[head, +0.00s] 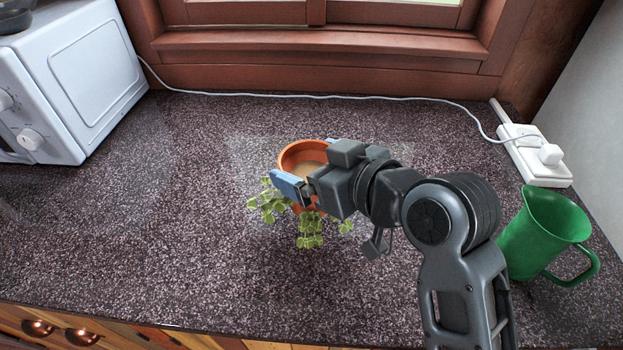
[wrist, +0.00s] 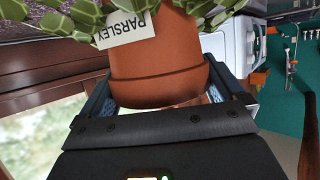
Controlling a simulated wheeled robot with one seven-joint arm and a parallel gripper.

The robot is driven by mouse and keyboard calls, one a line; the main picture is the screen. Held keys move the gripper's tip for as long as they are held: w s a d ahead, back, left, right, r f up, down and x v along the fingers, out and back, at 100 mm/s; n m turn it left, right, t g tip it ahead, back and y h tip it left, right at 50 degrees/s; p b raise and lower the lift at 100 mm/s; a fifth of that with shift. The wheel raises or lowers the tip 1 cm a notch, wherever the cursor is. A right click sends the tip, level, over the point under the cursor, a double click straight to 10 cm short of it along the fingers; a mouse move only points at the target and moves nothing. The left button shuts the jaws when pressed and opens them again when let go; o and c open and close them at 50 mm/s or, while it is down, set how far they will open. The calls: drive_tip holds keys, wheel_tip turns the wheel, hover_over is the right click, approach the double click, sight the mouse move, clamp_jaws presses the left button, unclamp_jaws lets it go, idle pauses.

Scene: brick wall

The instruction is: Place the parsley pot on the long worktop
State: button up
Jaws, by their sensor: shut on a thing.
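The parsley pot (head: 289,156) is terracotta with green leaves and is in the middle of the head view, over the long worktop (head: 180,210). My gripper (head: 311,166) is shut on the pot, with one blue-padded finger on each side. In the wrist view the pot (wrist: 155,68) fills the space between the fingers, with a white PARSLEY label and leaves beyond. I cannot tell whether the leaves touch the worktop.
A white microwave (head: 75,70) stands at the left. A green jug (head: 540,235) stands at the right, close to my arm. A white power strip (head: 532,155) and its cable (head: 300,96) run along the back right. Worktop left of the pot is clear.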

drive_tip(key=shift+a+f, duration=0.1)
drive_tip(key=shift+f, duration=1.85)
drive_tip(key=shift+f, duration=0.2)
drive_tip(key=o, duration=1.7)
drive_tip(key=shift+r, duration=0.15)
drive_tip(key=v, duration=1.2)
drive_tip(key=shift+b, duration=0.4)
